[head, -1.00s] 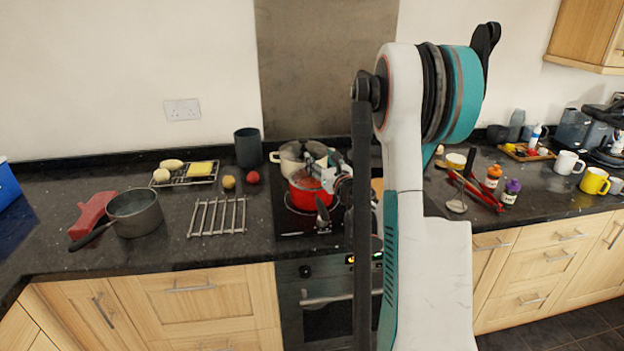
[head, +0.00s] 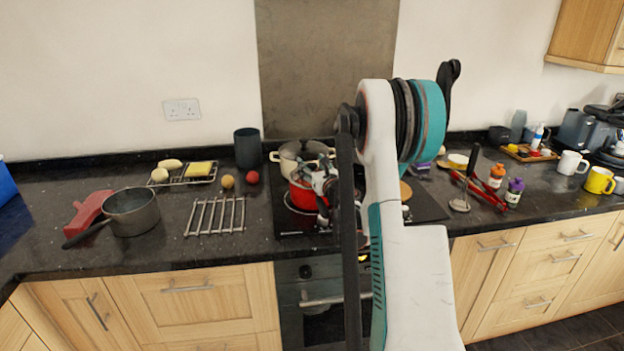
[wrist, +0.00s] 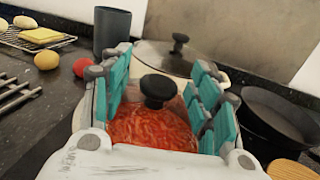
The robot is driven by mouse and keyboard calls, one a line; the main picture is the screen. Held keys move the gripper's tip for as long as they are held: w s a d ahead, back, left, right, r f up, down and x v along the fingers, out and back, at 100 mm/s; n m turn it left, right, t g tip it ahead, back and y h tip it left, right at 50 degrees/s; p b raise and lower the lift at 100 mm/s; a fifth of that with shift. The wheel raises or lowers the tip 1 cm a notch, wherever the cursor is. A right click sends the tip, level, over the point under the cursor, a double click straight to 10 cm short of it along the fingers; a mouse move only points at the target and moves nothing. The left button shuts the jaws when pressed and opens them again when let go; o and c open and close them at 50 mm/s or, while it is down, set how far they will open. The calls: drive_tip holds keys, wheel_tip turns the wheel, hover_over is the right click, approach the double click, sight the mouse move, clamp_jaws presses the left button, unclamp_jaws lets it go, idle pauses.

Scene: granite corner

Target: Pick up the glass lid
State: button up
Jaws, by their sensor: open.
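The glass lid (wrist: 183,121) with a black knob (wrist: 158,88) lies between my fingers in the wrist view; red contents show through it. It appears to sit on the red pot (head: 301,197), which my gripper partly hides in the head view. My gripper (wrist: 166,96) is open, its teal-padded fingers on either side of the knob and apart from it. In the head view my gripper (head: 324,184) is over the red pot. Whether the fingers touch the lid I cannot tell.
A cream pot (head: 285,156) with its own black-knobbed lid (wrist: 152,56) stands just behind. A dark pan (wrist: 275,112) is to the right in the wrist view. A grey cup (head: 248,148), red ball (head: 252,177) and metal rack (head: 216,216) lie to the left.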

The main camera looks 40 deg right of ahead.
drive_tip(key=shift+w, duration=0.15)
clamp_jaws()
drive_tip(key=shift+r, duration=0.1)
